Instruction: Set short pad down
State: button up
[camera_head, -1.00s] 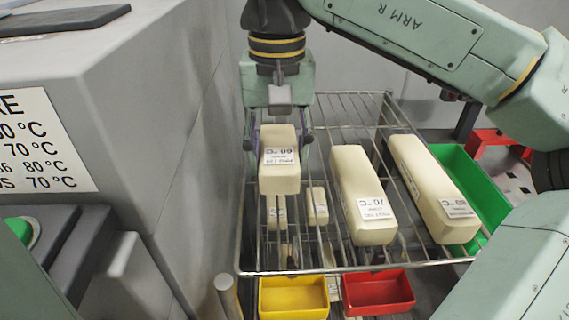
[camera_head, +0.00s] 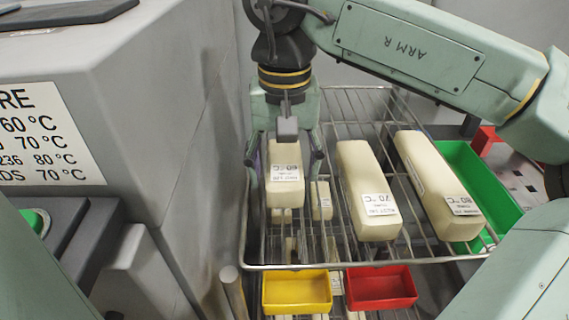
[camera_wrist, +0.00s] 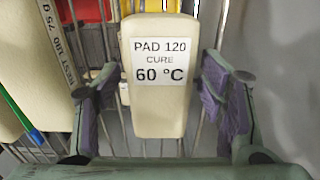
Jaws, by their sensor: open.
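The short cream pad (camera_head: 285,190), labelled "PAD 120 CURE 60 °C", is at the left end of the wire rack (camera_head: 350,262). It appears to rest on the rack wires, but its underside is hidden. My gripper (camera_head: 284,158) is over its far end with a finger on each side. The wrist view shows the pad (camera_wrist: 160,110) between the purple-lined fingers of my gripper (camera_wrist: 161,92). Gaps show on both sides, so the gripper is open around it.
Two longer cream pads, a 70 °C one (camera_head: 365,175) and an 80 °C one (camera_head: 430,170), lie to the right. A green tray (camera_head: 497,190) is beyond them. Yellow (camera_head: 297,305) and red (camera_head: 385,300) bins sit below the front edge. A grey machine wall (camera_head: 190,130) is close on the left.

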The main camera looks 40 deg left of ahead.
aim_at(285, 163)
notch_tip(285, 163, up, 12)
jog(key=shift+r, duration=0.15)
dwell(0.6)
